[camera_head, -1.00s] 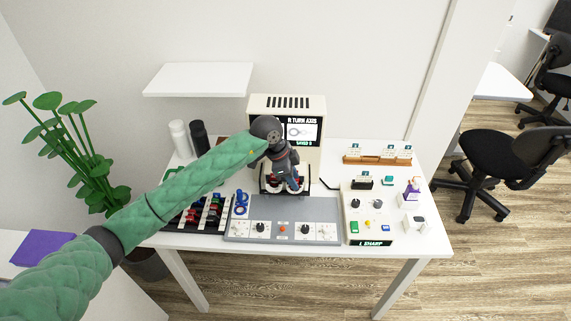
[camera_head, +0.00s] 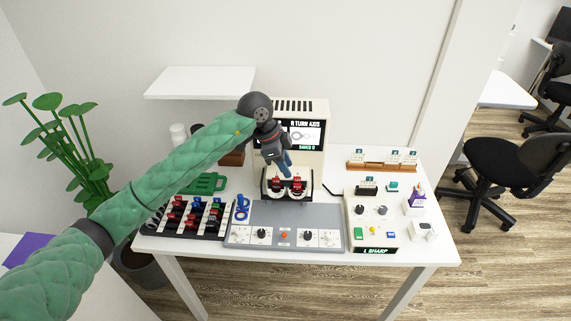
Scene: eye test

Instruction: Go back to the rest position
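My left arm comes in from the left in its green sleeve. My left gripper (camera_head: 284,170) is at the middle of the table, pointing down just above the red-topped holders of the black-and-white device (camera_head: 287,189). Its fingers are small and partly blurred against the device, so I cannot tell whether they are open or shut. The cream machine (camera_head: 313,106) with a screen reading "R TURN AXIS" stands behind it, partly hidden by my wrist. My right gripper is not in view.
The white table (camera_head: 200,244) carries a grey panel (camera_head: 285,216) with knobs, a rack of coloured pieces (camera_head: 190,217), a control box (camera_head: 369,243) and a wooden card holder (camera_head: 380,166). A white shelf (camera_head: 200,82) hangs above. A plant (camera_head: 70,140) stands at left.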

